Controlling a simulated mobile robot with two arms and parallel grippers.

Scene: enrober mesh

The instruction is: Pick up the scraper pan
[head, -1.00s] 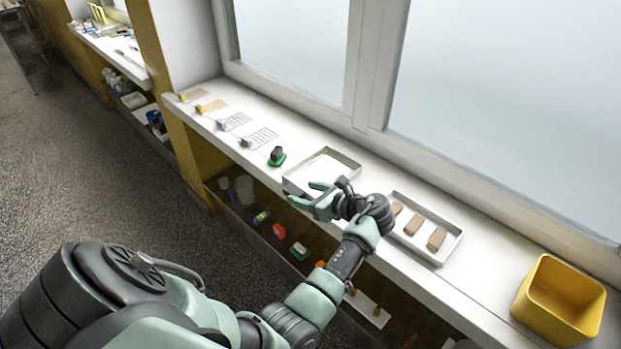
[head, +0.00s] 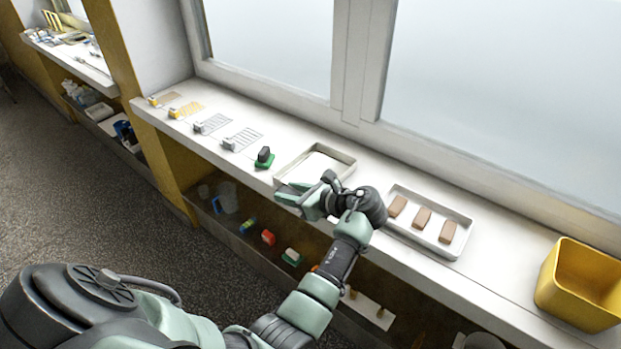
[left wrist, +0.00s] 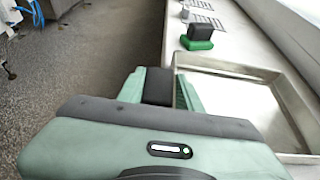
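The scraper pan appears to be the empty shallow metal tray (head: 341,157) on the white ledge. Its bare floor and rim (left wrist: 285,82) also show in the left wrist view, to the right of the fingers. My left gripper (head: 293,195) is at the pan's near side, covering part of its near rim. In the left wrist view my left gripper (left wrist: 163,92) has its fingers apart, with a dark block-like part between them, and the right finger overlaps the pan's rim. I cannot tell whether it touches. My right gripper is not in view.
A black block on a green base (head: 264,158) stands left of the pan. Another tray (head: 463,240) with brown bars lies to the right, then a yellow bin (head: 560,289). Mesh pieces (head: 212,123) lie further left. A window backs the ledge; a lower shelf holds small items.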

